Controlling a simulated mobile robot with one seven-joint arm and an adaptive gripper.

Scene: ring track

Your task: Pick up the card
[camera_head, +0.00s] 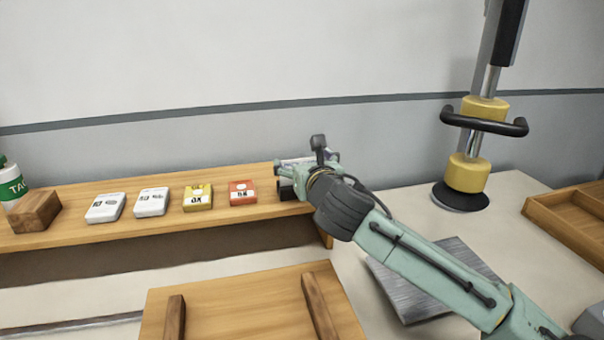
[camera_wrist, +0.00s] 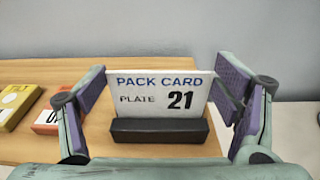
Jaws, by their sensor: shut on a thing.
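The card (camera_wrist: 160,92) is white, reads "PACK CARD PLATE 21", and stands upright in the wrist view. Its lower edge meets a dark block-shaped holder (camera_wrist: 160,131); I cannot tell whether it is still seated in the slot. My gripper (camera_wrist: 163,88) is shut on the card, with one purple-padded finger at each side edge. In the head view my gripper (camera_head: 308,165) is at the right end of the wooden shelf (camera_head: 150,225) and mostly hides the card. The dark holder (camera_head: 287,190) shows in part below it.
On the shelf to the left are a red box (camera_head: 242,193), a yellow box (camera_head: 198,198), two white boxes (camera_head: 152,202), a wooden block (camera_head: 35,212) and a green-and-white bottle (camera_head: 12,187). A wooden tray (camera_head: 250,290) lies in front. A yellow-banded post (camera_head: 467,172) stands right.

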